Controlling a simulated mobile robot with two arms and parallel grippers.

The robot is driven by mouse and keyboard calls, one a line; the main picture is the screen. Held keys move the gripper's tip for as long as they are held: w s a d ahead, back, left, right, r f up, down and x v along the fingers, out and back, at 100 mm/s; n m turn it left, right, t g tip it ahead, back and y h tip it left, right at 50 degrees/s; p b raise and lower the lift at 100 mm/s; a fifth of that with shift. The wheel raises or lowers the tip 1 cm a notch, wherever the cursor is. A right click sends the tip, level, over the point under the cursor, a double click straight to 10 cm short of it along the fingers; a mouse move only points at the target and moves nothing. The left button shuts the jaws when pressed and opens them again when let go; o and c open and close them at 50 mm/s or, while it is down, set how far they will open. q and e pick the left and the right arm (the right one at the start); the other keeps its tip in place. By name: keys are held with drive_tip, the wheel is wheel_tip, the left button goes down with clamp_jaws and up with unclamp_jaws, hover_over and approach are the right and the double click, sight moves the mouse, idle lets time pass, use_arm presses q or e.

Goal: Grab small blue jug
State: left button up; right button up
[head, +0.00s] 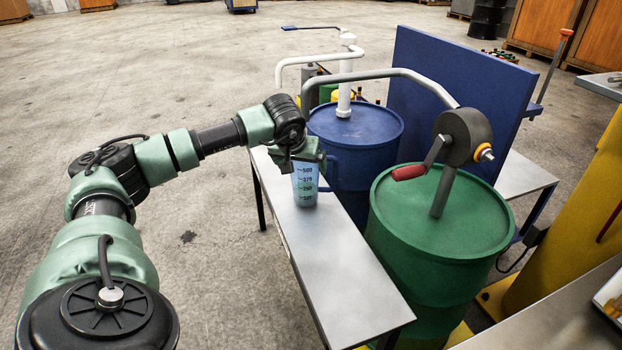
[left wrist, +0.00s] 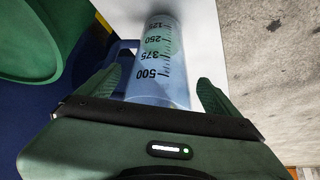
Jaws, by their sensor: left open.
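The small blue jug (head: 305,188) is a translucent bluish measuring jug with dark graduation marks. It stands upright on a narrow grey bench, and its blue handle shows on its right side in the head view. In the left wrist view the jug (left wrist: 160,65) lies between the two green fingers. My left gripper (head: 307,160) is above and around the jug's upper part in the head view, hiding its rim. The left gripper (left wrist: 163,92) is open, with a finger on each side of the jug. Whether the fingers touch it I cannot tell. My right gripper is not in view.
The grey bench (head: 335,270) is otherwise clear. A blue drum (head: 365,135) and a green drum (head: 430,215) with a red-handled crank (head: 409,172) stand close on the bench's right. A blue panel (head: 455,90) rises behind. Open concrete floor lies to the left.

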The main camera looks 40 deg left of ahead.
use_arm(q)
drive_tip(key=x, duration=0.4)
drive_tip(key=shift+w+d+r, duration=0.15)
drive_tip(key=shift+w+d, duration=0.05)
drive_tip(key=shift+a, duration=0.1)
drive_tip(key=shift+w, duration=0.1)
drive_tip(key=c, duration=1.7)
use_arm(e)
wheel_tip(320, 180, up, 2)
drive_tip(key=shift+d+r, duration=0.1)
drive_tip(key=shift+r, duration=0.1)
use_arm(q)
drive_tip(key=shift+o, duration=0.2)
